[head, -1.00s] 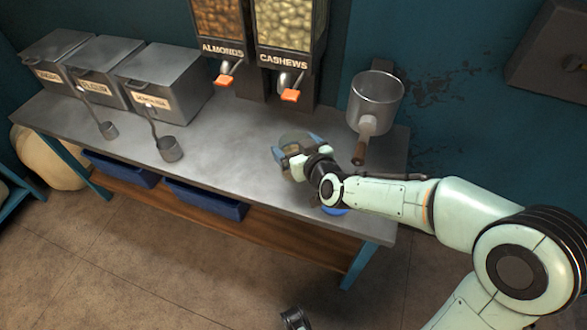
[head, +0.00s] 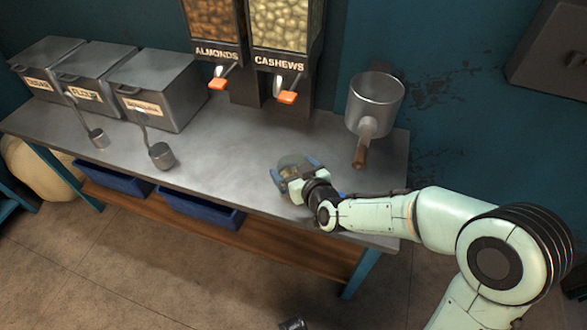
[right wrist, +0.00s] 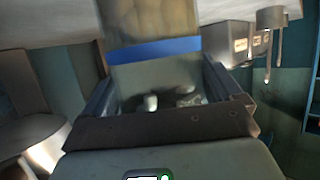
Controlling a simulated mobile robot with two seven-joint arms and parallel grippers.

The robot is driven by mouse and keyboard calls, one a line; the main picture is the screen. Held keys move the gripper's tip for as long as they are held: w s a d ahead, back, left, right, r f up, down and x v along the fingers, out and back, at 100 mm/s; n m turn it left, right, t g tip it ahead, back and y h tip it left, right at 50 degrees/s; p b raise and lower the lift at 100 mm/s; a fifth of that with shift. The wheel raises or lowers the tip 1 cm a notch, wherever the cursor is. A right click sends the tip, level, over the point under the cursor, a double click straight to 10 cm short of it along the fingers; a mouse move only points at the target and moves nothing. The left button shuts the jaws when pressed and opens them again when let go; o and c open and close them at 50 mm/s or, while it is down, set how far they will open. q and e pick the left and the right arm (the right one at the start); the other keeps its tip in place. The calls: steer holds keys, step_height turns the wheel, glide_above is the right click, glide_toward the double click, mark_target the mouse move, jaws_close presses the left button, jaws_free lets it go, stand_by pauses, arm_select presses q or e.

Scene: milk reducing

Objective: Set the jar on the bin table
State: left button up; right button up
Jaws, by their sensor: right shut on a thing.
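The jar (head: 292,160) is clear glass and stands out between the fingers of my right gripper (head: 295,167), over the front right part of the grey bin table (head: 225,165). My right gripper is shut on the jar. In the right wrist view the jar (right wrist: 150,20) has a blue band and pale brown contents, and sits between the two fingers (right wrist: 158,80). I cannot tell whether the jar's base touches the table. My left gripper is not in view.
Almond and cashew dispensers (head: 280,35) are at the back. A metal pot (head: 375,100) with a brown-tipped handle is at the right. The table's middle is clear.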

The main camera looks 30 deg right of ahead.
steer(key=o, duration=1.5)
steer(key=shift+c, duration=0.2)
steer(key=shift+r, duration=0.25)
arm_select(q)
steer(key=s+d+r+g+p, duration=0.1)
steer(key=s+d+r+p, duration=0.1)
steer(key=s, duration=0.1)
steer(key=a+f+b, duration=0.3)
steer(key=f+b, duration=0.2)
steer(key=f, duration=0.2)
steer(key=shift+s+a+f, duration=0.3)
arm_select(e)
steer(key=d+v, duration=0.1)
steer(key=v, duration=1.1)
steer(key=shift+a+f, duration=0.15)
steer(key=shift+a, duration=0.25)
